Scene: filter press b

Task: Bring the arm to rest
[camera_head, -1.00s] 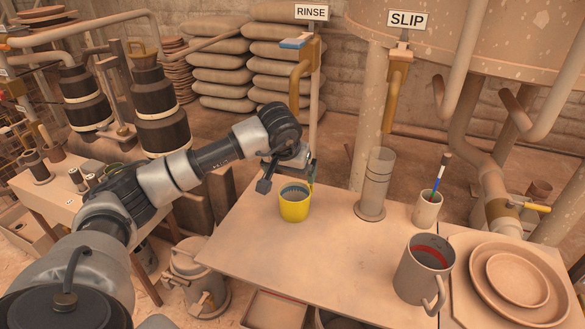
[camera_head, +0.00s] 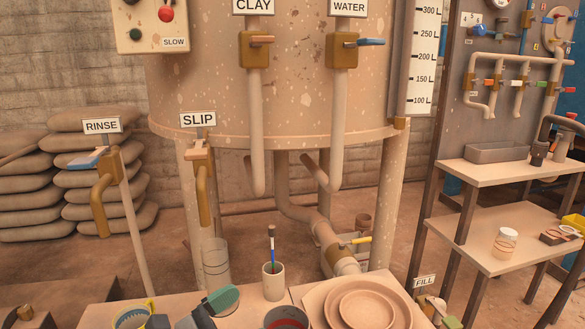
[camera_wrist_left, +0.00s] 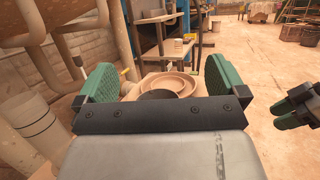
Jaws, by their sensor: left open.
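My left gripper (camera_head: 212,308) shows at the bottom of the head view, low over the front worktable, with one green finger pad clearly seen. In the left wrist view the same gripper (camera_wrist_left: 157,84) has its two green pads wide apart, with nothing held between them. Beyond the pads lie the stacked clay plates (camera_wrist_left: 168,84), apart from the gripper. The rest of my left arm is out of the head view.
Plates (camera_head: 367,308) lie to the right. The SLIP tap (camera_head: 203,185) and RINSE tap (camera_head: 102,195) hang above.

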